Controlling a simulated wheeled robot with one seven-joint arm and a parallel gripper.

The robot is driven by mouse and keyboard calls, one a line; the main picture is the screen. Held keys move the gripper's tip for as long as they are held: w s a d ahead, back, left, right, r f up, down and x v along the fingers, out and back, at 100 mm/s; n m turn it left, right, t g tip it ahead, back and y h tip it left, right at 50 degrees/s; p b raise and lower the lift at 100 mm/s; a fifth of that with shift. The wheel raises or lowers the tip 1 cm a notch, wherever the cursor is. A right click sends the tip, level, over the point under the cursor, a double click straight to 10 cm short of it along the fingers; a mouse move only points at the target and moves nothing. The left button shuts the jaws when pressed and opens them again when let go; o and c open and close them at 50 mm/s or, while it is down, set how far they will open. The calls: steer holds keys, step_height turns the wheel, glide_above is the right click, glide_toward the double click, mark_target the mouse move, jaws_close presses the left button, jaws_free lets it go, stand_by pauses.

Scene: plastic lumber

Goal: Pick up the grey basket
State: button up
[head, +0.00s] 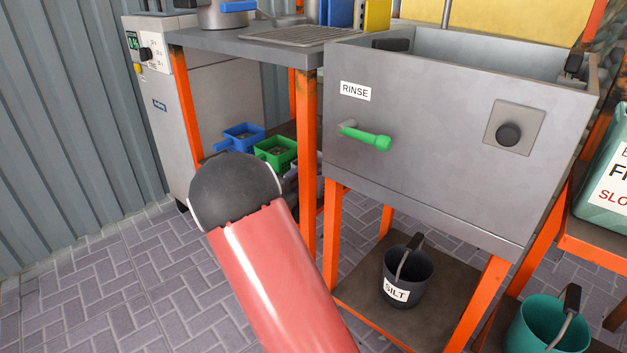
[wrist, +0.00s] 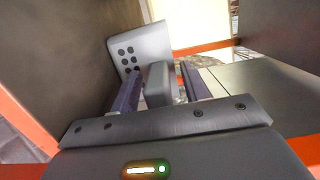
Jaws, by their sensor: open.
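The grey basket (wrist: 146,45) shows in the wrist view as a light grey wall with round holes, just beyond my gripper. My gripper (wrist: 160,72) is open, its two dark fingers apart. A grey block (wrist: 158,84), which looks like the basket's handle, stands between the fingers; I cannot tell whether they touch it. In the head view a small piece of the grey basket (head: 293,178) shows below the green basket, mostly hidden by the orange leg and my arm. My gripper is hidden in the head view.
A blue basket (head: 238,137) and a green basket (head: 275,152) stand on the low shelf beside it. Orange legs (head: 307,165) border the space. The rinse sink (head: 430,150) stands right, with a dark SILT bucket (head: 407,280) below. Paved floor (head: 110,290) is clear at left.

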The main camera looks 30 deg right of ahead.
jaws_close()
steer(key=shift+r, duration=0.1)
stand_by(0.4)
